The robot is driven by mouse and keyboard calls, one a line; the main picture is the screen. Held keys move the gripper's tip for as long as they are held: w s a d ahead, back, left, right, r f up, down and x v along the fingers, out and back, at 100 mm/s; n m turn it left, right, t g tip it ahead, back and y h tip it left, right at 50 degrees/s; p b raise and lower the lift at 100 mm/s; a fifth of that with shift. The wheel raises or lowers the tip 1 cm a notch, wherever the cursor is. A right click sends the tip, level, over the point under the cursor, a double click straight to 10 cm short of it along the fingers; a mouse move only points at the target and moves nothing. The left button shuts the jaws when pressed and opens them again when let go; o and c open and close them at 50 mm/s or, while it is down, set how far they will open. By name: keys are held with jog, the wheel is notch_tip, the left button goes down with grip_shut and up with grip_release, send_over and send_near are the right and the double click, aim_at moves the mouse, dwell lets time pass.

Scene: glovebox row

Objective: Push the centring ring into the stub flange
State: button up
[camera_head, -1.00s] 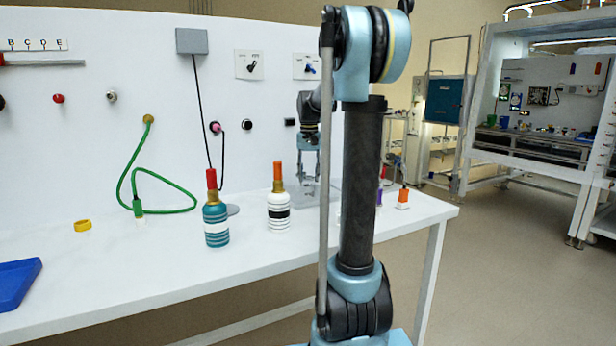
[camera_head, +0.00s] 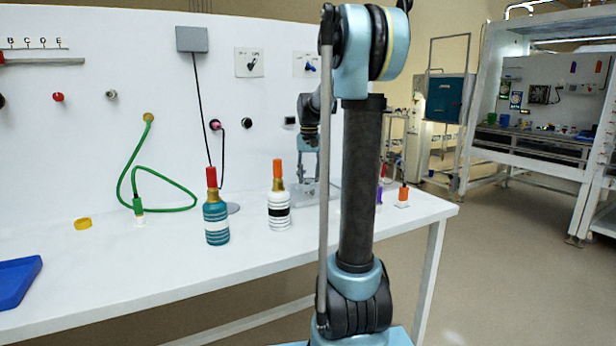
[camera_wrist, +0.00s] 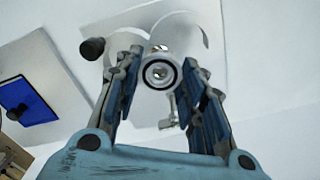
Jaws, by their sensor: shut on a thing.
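My gripper (camera_wrist: 162,62) points away from the wrist camera, with its two blue-grey fingers on either side of a small round metal ring with a dark band, the centring ring (camera_wrist: 160,85). The fingers are shut on it. Behind the ring, in the wrist view, is a pale plate with a rounded cutout; I cannot clearly tell the stub flange from the ring and plate, nor whether they touch. In the head view my gripper (camera_head: 308,172) hangs low near the back wall of the bench, partly behind my arm, and the ring is too small to make out.
A teal striped bottle (camera_head: 216,224) and a white striped bottle (camera_head: 279,212) stand left of my gripper on the white bench (camera_head: 160,262). A green hose (camera_head: 165,208), yellow ring (camera_head: 83,224) and blue tray (camera_head: 18,282) lie further left. A dark knob (camera_wrist: 92,48) is near my left finger.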

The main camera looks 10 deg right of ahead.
aim_at(309, 180)
jog(key=shift+f, duration=0.45)
jog(key=o, duration=1)
notch_tip(309, 180, up, 12)
jog(key=shift+f, duration=0.1)
